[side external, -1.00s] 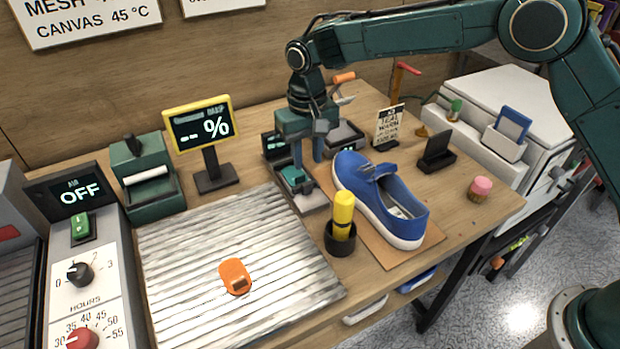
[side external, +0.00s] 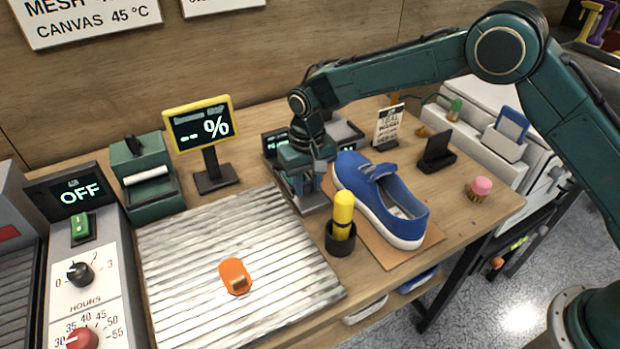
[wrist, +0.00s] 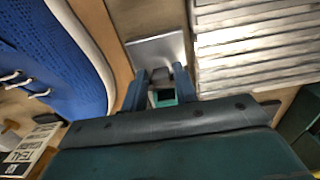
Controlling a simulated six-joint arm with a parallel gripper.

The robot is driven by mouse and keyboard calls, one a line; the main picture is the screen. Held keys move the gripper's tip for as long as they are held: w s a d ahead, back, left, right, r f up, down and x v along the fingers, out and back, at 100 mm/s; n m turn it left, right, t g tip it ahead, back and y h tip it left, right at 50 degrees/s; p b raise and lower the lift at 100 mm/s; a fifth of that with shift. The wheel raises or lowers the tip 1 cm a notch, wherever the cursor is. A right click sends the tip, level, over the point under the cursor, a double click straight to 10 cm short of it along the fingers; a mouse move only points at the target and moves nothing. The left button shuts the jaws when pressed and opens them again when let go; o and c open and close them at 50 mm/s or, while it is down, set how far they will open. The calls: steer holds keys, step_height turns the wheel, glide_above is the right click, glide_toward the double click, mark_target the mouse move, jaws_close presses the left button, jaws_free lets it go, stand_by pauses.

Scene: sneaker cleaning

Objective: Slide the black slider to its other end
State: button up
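My gripper (side external: 307,188) is low over a small metal-plated device (side external: 313,205) between the ribbed tray and the blue shoe. In the wrist view its two blue fingers (wrist: 159,84) stand apart, with a small dark grey piece and a teal block (wrist: 163,97) showing in the gap. The device's bare plate (wrist: 158,50) lies just beyond the fingertips. I cannot pick out a black slider for certain; the gripper hides much of the device. I cannot tell whether the fingers touch anything.
The blue shoe (side external: 375,200) and a yellow-topped item in a black cup (side external: 341,232) stand close on the right. The ribbed tray (side external: 190,250) with an orange piece (side external: 235,276) lies left. A percent display (side external: 200,125) stands behind left.

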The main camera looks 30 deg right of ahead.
jaws_close()
steer(key=shift+s, duration=1.8)
steer(key=shift+o, duration=0.4)
jaws_free()
steer(key=shift+r, duration=0.15)
